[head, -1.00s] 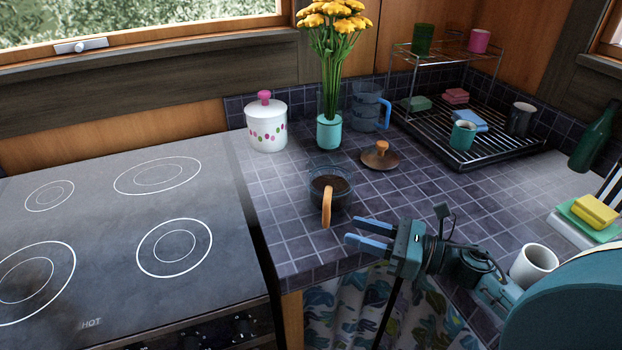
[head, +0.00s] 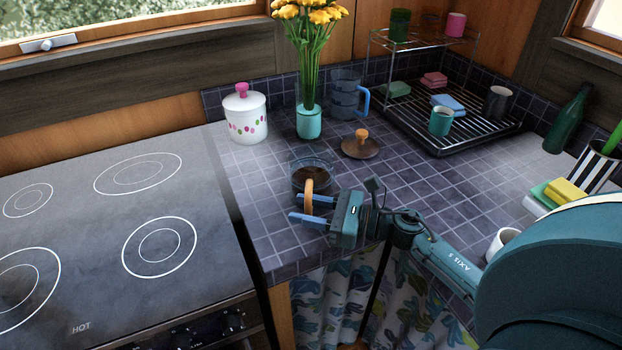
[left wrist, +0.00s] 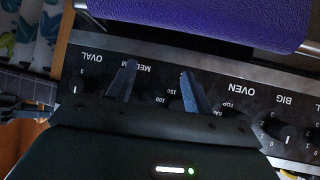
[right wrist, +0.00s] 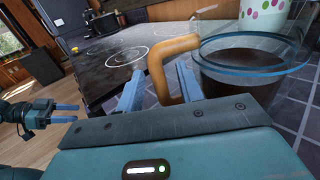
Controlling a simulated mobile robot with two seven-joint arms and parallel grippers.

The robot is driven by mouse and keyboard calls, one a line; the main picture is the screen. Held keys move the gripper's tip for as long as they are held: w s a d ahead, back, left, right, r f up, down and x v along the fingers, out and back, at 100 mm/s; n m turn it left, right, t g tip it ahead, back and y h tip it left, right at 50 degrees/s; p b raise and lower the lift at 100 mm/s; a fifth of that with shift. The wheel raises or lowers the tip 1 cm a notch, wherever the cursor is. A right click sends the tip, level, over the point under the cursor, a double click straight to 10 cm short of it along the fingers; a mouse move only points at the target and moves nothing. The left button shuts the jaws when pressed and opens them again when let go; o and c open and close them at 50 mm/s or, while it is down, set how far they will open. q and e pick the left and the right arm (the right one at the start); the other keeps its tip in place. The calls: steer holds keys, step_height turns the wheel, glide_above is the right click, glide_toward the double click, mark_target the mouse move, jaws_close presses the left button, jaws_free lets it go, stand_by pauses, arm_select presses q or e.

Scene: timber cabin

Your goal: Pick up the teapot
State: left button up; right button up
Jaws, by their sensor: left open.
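The teapot (head: 318,172) is a clear glass pot with dark liquid and an orange handle, open at the top, on the tiled counter. Its handle (right wrist: 168,50) shows large in the right wrist view. My right gripper (head: 308,209) is at the handle on the pot's near side. In the right wrist view its fingers (right wrist: 157,92) are apart, with the lower handle between them; I cannot tell whether they touch it. A brown lid (head: 361,147) with an orange knob lies behind the pot. My left gripper (left wrist: 157,82) is open and empty before the oven front; the right wrist view shows it too (right wrist: 66,113).
A vase of yellow flowers (head: 309,122), a dotted jar (head: 246,122) and a blue-handled jug (head: 346,98) stand behind the pot. A dish rack (head: 470,135) is at back right. The hob (head: 80,240) is left. A purple item (left wrist: 200,18) hangs near the oven knobs.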

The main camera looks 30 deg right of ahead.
jaws_close()
stand_by(0.5)
steer(key=shift+r, duration=0.1)
